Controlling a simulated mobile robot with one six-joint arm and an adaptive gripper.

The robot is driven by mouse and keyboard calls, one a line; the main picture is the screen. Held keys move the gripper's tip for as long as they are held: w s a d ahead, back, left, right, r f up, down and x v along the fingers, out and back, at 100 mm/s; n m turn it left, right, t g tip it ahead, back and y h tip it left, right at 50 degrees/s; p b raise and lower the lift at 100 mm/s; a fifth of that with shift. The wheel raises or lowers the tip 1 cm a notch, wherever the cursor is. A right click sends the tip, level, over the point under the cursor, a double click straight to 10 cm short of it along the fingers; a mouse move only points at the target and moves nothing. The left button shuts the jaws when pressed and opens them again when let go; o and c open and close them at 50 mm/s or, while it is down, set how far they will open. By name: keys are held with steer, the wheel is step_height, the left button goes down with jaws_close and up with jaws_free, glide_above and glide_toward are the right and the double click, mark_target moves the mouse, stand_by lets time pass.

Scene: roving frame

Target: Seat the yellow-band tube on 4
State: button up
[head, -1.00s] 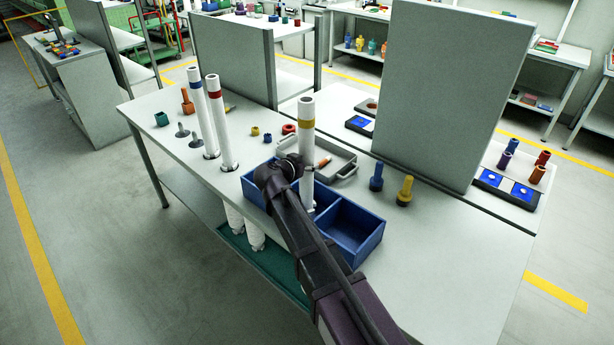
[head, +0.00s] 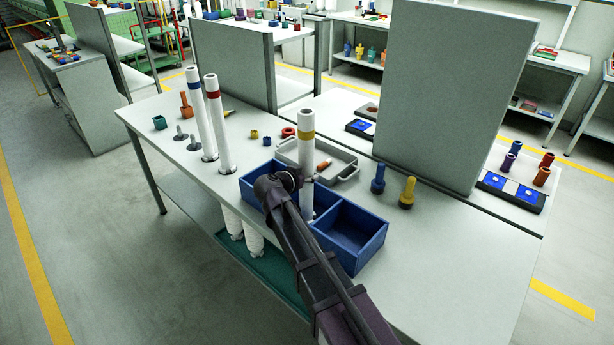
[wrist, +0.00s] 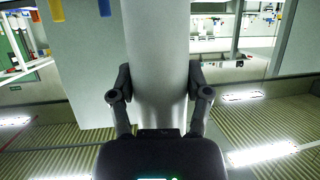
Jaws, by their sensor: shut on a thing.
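The yellow-band tube (head: 307,158) is white with a yellow band near its top. It stands about upright over the blue two-part bin (head: 376,257) in the head view. My gripper (head: 292,180) is shut on it below the band; the tube (wrist: 157,50) also fills the space between my fingers (wrist: 158,85) in the wrist view. My arm and the bin hide its lower end, so I cannot tell whether it touches anything. No number 4 is readable.
A grey tray (head: 345,170) lies behind the bin. A blue peg-like part (head: 378,180) and a yellow one (head: 407,193) stand right of it. A tall grey panel (head: 440,90) rises behind. The table's right front is clear.

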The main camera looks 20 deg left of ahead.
steer(key=shift+f, duration=0.15)
steer(key=o, duration=1.3)
steer(key=shift+d+p+v, duration=0.2)
steer(key=shift+p+v, duration=1.2)
steer(key=shift+v, duration=2.05)
steer(key=shift+d+p+v, duration=0.15)
steer(key=shift+p+v, duration=1.25)
steer(key=shift+v, duration=2.1)
steer(key=shift+d, duration=0.1)
